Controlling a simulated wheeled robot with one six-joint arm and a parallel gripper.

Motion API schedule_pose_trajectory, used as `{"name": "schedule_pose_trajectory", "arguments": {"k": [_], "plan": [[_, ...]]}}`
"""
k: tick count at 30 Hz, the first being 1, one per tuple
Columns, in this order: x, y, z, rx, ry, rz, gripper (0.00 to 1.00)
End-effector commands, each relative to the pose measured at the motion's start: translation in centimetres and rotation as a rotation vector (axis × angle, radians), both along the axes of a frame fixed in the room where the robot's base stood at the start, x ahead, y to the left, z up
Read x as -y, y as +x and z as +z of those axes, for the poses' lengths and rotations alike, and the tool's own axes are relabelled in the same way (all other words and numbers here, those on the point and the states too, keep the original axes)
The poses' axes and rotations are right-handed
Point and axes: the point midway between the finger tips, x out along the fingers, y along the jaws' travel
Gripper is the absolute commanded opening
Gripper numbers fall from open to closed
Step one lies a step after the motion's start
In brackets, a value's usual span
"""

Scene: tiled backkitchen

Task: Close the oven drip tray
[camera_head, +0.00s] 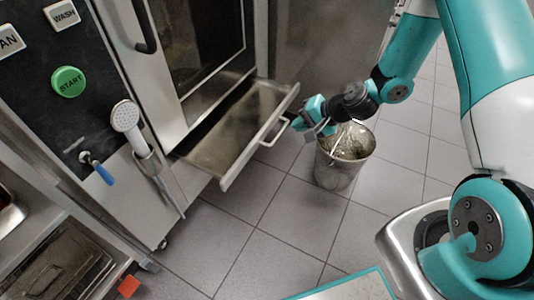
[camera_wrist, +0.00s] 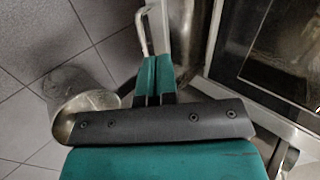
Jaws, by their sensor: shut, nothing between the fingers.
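The oven drip tray (camera_head: 235,130) is a shallow metal drawer, pulled out under the oven door, with its inside showing. Its light bar handle (camera_head: 272,131) sticks out from the front panel (camera_head: 258,142). My gripper (camera_head: 299,122) is just outside the front panel, near the right end of the handle. In the wrist view my gripper (camera_wrist: 153,72) shows two teal fingers pressed together with nothing between them. The handle (camera_wrist: 143,34) rises just beyond the fingertips there. I cannot tell whether the fingers touch it.
A metal bucket (camera_head: 343,165) stands on the tiled floor under my wrist; it also shows in the wrist view (camera_wrist: 68,122). The oven door (camera_head: 195,50) is above the tray. A hand shower (camera_head: 127,117) hangs at left. The tiles (camera_head: 270,220) in front are clear.

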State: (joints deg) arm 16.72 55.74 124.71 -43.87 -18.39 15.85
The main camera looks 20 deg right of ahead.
Motion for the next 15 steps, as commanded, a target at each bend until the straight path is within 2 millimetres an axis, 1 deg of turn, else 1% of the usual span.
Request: {"name": "schedule_pose_trajectory", "arguments": {"k": [1, 3, 8, 11, 15], "plan": [[0.5, 0.1, -2.6, -0.006, 0.010, -0.031, 0.00], [0.9, 0.2, -3.7, -0.009, 0.018, -0.059, 0.00], [0.9, 0.6, -4.6, -0.009, 0.023, -0.076, 0.00], [0.2, 1.2, -5.5, -0.009, 0.022, -0.073, 0.00], [-1.4, 2.6, -7.5, -0.010, 0.022, -0.070, 0.00]]}}
